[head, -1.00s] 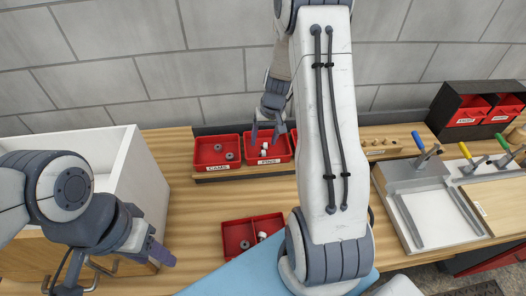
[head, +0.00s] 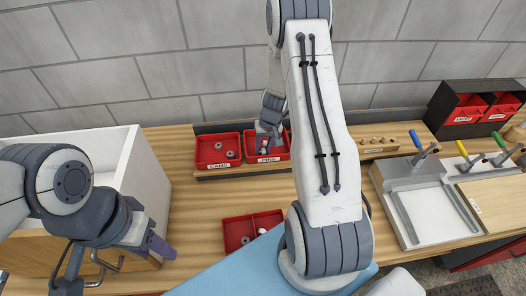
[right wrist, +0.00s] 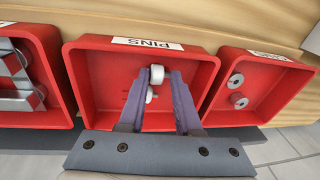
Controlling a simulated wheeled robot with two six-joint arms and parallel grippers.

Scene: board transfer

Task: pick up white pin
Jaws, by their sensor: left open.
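The red PINS tray (head: 284,152) stands at the back of the bench; it also shows in the right wrist view (right wrist: 95,75). In the right wrist view a white pin (right wrist: 157,74) lies in it between my right gripper's fingertips, with a second white piece (right wrist: 149,95) just below it, partly hidden by a finger. My right gripper (head: 266,143) reaches down into this tray, its fingers apart around the pin; I see no clear grip. My left gripper (head: 160,248) is open and empty at the left, beside the white box.
The red CAMS tray (head: 218,165) with grey rings is left of the PINS tray. A two-part red tray (head: 236,240) with a few parts lies in front. A white open box (head: 150,170) stands at the left, a clamp fixture (head: 420,210) at the right.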

